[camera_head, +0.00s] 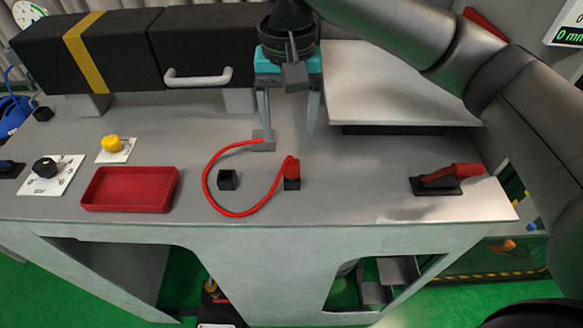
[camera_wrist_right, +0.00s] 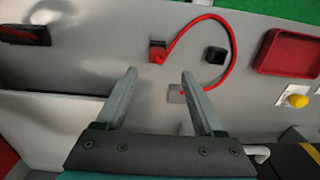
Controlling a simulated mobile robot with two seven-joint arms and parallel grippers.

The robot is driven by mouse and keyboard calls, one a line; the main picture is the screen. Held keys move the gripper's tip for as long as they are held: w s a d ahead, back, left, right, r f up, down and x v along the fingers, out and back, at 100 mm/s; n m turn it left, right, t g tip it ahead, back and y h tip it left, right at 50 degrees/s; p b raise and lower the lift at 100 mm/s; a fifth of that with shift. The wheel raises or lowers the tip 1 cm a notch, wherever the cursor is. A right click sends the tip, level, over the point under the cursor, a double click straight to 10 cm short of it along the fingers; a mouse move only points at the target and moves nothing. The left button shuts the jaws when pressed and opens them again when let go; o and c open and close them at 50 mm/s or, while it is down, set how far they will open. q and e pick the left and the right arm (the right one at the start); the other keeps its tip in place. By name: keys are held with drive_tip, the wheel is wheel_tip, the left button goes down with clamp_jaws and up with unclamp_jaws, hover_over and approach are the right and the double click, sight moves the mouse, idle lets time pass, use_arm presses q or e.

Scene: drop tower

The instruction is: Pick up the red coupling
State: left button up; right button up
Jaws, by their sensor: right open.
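The red coupling (camera_head: 291,168) sits on a small black block on the grey bench, at the end of a curved red hose (camera_head: 208,190). The coupling also shows in the right wrist view (camera_wrist_right: 157,54), just beyond and between the fingertips. My right gripper (camera_head: 289,132) points down behind the coupling in the head view. Its two fingers are spread apart with nothing between them, and they appear clear of the coupling. The right gripper also shows in the wrist view (camera_wrist_right: 159,72). My left gripper is in neither view.
An empty black block (camera_head: 228,180) stands left of the coupling inside the hose loop. The hose's other end meets a grey plate (camera_head: 263,141). A red tray (camera_head: 130,190), yellow button (camera_head: 111,143) and dial lie left; a red-handled lever (camera_head: 450,175) lies right. A raised plate (camera_head: 395,85) is behind.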

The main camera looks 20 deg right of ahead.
sight(292, 163)
wheel_tip(292, 163, down, 3)
drive_tip(key=shift+f, duration=0.6)
drive_tip(key=shift+d+f, duration=0.1)
drive_tip(key=shift+f, duration=0.3)
drive_tip(key=f, duration=0.3)
drive_tip(key=shift+s+d+f, duration=0.2)
drive_tip(key=shift+f, duration=0.45)
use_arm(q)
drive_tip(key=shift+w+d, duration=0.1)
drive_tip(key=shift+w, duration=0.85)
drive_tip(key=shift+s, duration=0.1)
use_arm(e)
drive_tip(key=c, duration=0.3)
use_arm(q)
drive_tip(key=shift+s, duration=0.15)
use_arm(e)
drive_tip(key=c, duration=0.8)
